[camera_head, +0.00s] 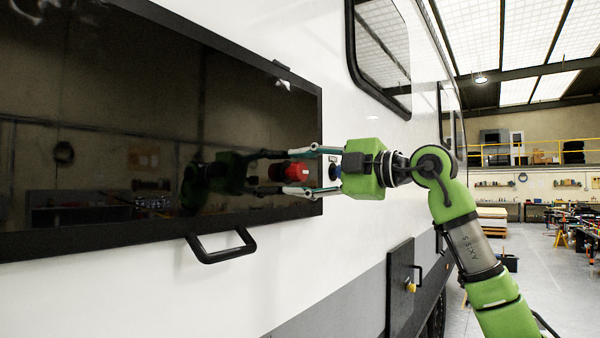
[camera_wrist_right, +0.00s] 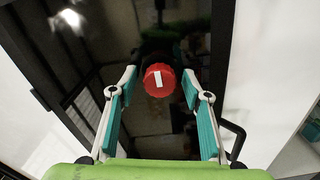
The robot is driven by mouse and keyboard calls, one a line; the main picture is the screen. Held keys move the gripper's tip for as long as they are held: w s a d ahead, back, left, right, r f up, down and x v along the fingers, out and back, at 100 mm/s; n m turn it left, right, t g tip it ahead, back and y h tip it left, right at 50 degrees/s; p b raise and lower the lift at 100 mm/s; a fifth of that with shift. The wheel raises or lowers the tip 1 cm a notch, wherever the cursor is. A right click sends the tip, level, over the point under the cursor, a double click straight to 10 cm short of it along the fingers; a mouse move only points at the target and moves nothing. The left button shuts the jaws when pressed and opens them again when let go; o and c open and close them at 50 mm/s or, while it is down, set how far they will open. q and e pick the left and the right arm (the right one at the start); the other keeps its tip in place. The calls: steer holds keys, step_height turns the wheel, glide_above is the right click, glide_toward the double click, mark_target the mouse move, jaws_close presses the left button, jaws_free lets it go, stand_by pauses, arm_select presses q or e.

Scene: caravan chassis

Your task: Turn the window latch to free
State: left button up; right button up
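The window latch is a red round knob (camera_head: 297,171) with a white mark, on the dark window (camera_head: 100,100) near its right edge. In the wrist view the red knob (camera_wrist_right: 158,80) faces me, its white mark nearly upright and slightly tilted. My right gripper (camera_head: 300,170) points at the window with its fingers apart around the knob, one above and one below in the head view. In the wrist view the right gripper (camera_wrist_right: 158,88) shows a gap between each teal finger pad and the knob. My left gripper is not in view.
A black handle (camera_head: 220,247) sticks out below the window's frame. The white caravan wall (camera_head: 350,235) surrounds it. A dark panel with a yellow knob (camera_head: 410,287) is lower right. A smaller window (camera_head: 380,50) is above.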

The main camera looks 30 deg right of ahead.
steer(key=shift+s+d, duration=0.1)
steer(key=shift+s, duration=0.1)
steer(key=v, duration=1.1)
steer(key=shift+s, duration=0.3)
